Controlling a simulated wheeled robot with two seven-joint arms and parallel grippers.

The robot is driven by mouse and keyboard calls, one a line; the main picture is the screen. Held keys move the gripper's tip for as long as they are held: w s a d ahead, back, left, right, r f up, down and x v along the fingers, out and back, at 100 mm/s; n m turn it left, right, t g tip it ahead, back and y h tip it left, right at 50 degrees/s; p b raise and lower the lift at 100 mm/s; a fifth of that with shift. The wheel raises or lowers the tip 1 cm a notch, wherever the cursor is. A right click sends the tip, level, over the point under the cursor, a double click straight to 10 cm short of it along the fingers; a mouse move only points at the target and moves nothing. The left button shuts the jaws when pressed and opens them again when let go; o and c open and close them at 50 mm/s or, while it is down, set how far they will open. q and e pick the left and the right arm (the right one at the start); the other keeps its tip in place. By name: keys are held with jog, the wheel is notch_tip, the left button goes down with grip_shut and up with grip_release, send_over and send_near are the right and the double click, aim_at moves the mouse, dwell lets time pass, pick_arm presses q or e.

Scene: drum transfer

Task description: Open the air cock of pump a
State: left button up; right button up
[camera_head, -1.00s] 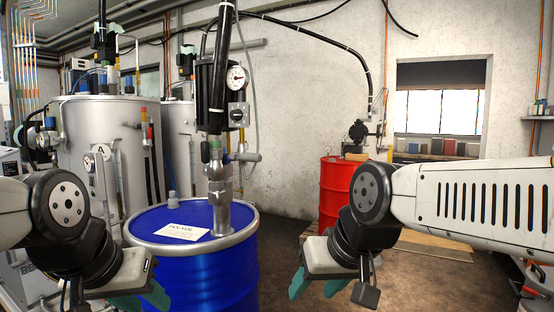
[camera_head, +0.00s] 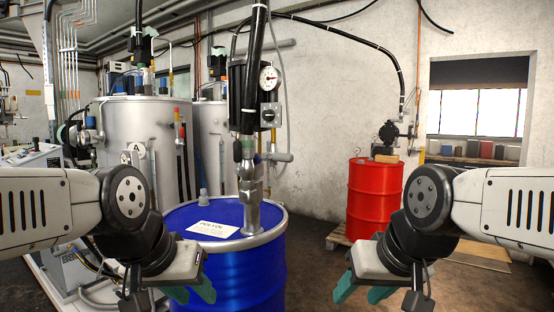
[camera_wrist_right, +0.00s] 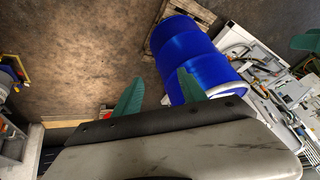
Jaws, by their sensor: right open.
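The pump (camera_head: 243,98) stands upright on the blue drum (camera_head: 225,275) in the head view. It has a black body, a round gauge (camera_head: 268,77) and a grey box with a dark knob (camera_head: 270,115). A small grey fitting (camera_head: 278,157) sticks out to the right, lower down. I cannot tell which part is the air cock or whether it is open. My left gripper (camera_head: 190,291) is open and empty, low in front of the blue drum. My right gripper (camera_head: 362,291) is open and empty, right of the drum. Its fingers show in the right wrist view (camera_wrist_right: 158,92), apart from the drum (camera_wrist_right: 190,50).
A red drum (camera_head: 375,205) with a dark pump stands on a pallet at the back right. Steel tanks (camera_head: 125,130), one marked A, stand behind the blue drum at the left. Open floor (camera_head: 318,255) lies between the two drums.

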jog(key=w+a+r+m+g+y, duration=0.1)
jog(key=w+a+r+m+y, duration=0.1)
jog(key=w+a+r+m, duration=0.25)
jog(key=w+a+r+m+y, duration=0.25)
jog(key=w+m, duration=0.25)
jog(key=w, duration=0.3)
jog(key=m+t+y, duration=0.4)
jog(key=m+y, duration=0.4)
jog(key=m, duration=1)
send_near(281, 156)
jog(key=shift+w+a+f, duration=0.3)
jog(key=shift+w+a, duration=0.2)
jog(key=shift+w, duration=0.1)
jog(key=shift+w+a+f, duration=0.3)
jog(key=shift+w+a, duration=0.25)
jog(key=shift+w, duration=0.1)
jog(key=shift+t, duration=0.4)
jog(key=x, duration=0.7)
jog(key=shift+w+a+r, duration=0.2)
jog(key=shift+w+a, duration=0.1)
grip_shut()
